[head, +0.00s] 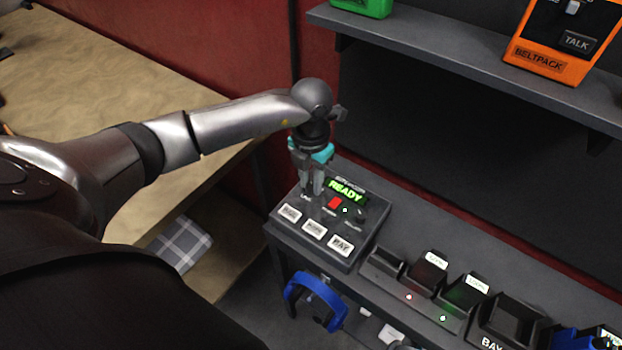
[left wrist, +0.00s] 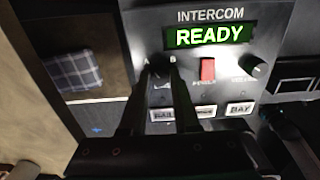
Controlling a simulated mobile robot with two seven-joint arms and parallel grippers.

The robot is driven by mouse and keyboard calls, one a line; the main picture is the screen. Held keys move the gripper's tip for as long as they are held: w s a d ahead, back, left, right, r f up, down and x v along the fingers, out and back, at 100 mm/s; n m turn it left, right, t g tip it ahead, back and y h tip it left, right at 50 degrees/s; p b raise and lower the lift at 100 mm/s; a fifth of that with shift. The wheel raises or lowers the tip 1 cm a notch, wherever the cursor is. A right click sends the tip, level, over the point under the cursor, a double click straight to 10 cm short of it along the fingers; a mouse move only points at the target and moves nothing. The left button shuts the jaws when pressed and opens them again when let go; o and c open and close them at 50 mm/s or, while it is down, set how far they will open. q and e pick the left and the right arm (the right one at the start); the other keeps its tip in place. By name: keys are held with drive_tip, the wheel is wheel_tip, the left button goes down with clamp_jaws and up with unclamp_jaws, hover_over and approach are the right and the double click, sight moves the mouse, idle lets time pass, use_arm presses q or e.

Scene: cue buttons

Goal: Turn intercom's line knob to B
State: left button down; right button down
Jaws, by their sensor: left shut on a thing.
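The intercom (head: 322,241) is a dark box on the grey bench, with a green READY display (head: 346,190). It also shows in the left wrist view, where its display (left wrist: 209,34) sits under the INTERCOM label. A red power switch (left wrist: 208,70) and a volume knob (left wrist: 257,67) are right of my gripper. My left gripper (head: 312,192) points down at the left of the panel. In the left wrist view its fingers (left wrist: 162,72) are shut on the line knob, which they mostly hide. My right gripper is not in view.
White labelled buttons (head: 314,228) line the intercom's front. A charger with battery packs (head: 430,272) stands to the right. A blue headset (head: 315,300) hangs at the bench front. Above, a shelf (head: 450,55) holds an orange beltpack (head: 563,42).

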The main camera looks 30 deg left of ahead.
use_arm(q)
drive_tip(key=shift+m, duration=0.3)
drive_tip(key=m+b, duration=0.2)
drive_tip(key=shift+m, duration=0.3)
drive_tip(key=m+b, duration=0.2)
drive_tip(key=m, duration=0.1)
drive_tip(key=shift+f+m, duration=0.1)
drive_tip(key=shift+m, duration=0.2)
drive_tip(key=shift+m+b, duration=1.3)
drive_tip(key=shift+m, duration=1.2)
drive_tip(key=c, duration=0.7)
unclamp_jaws()
drive_tip(key=shift+o, duration=0.2)
